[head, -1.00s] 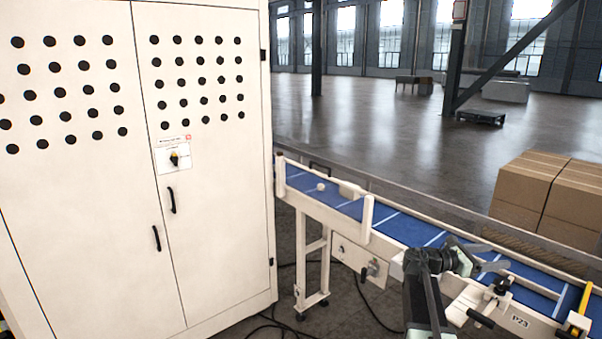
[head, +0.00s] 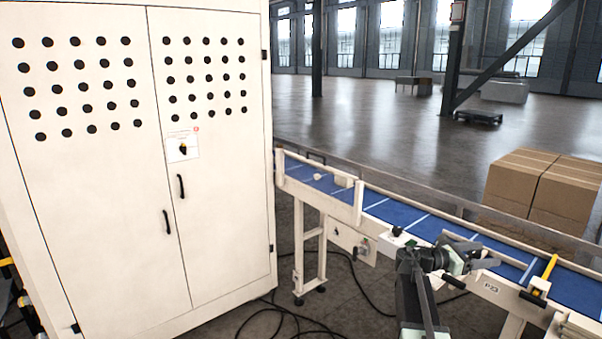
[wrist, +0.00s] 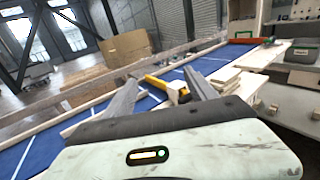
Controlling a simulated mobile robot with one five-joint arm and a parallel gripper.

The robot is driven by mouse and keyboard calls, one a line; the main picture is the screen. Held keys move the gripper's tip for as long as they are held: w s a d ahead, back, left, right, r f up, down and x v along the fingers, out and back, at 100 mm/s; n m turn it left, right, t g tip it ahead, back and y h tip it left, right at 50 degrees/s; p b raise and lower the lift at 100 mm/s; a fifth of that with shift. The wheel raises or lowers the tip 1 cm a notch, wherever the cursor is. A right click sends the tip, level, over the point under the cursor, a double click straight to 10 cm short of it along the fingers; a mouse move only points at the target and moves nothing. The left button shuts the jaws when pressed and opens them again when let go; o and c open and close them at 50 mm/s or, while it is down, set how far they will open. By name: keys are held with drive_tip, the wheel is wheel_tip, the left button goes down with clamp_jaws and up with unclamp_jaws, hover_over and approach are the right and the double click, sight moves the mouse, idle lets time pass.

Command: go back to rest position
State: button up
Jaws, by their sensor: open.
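My gripper (head: 486,254) is at the lower right of the head view, over the near side of the blue conveyor belt (head: 378,208). Its two grey fingers are spread apart with nothing between them. In the wrist view my gripper (wrist: 165,90) also shows open and empty, with the belt (wrist: 40,147) beneath and beyond it. A yellow-handled part (wrist: 168,86) on the conveyor's edge appears beyond the fingertips in that view. It stands to the right of my gripper in the head view (head: 546,270).
A tall white cabinet (head: 140,190) with dark round holes and two handles fills the left. Cardboard boxes (head: 545,187) stand behind the conveyor. Cables (head: 290,322) lie on the floor below. Open floor (head: 380,125) stretches beyond the belt.

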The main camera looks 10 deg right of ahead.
drive_tip(key=s+a+f+m+t+y+b, duration=0.1)
drive_tip(key=a+f+m+t+y+b, duration=0.5)
drive_tip(key=a+f, duration=1.9)
drive_tip(key=s+a+f+m+g+y, duration=0.1)
drive_tip(key=s+a+f+m+y, duration=0.1)
drive_tip(key=a, duration=0.4)
drive_tip(key=s+a+f+m+g+y+b, duration=0.1)
drive_tip(key=s+a+f+m+g+y, duration=0.1)
drive_tip(key=s+a+f+m+y, duration=0.1)
drive_tip(key=s+a+f+m+g+y+b, duration=0.1)
drive_tip(key=s+a+f+m+g+y, duration=0.1)
drive_tip(key=a+m+y, duration=0.4)
drive_tip(key=s+a+f+y, duration=0.1)
drive_tip(key=a, duration=0.4)
drive_tip(key=shift+s+a+m, duration=0.25)
drive_tip(key=shift+s+m, duration=0.05)
drive_tip(key=shift+s, duration=0.1)
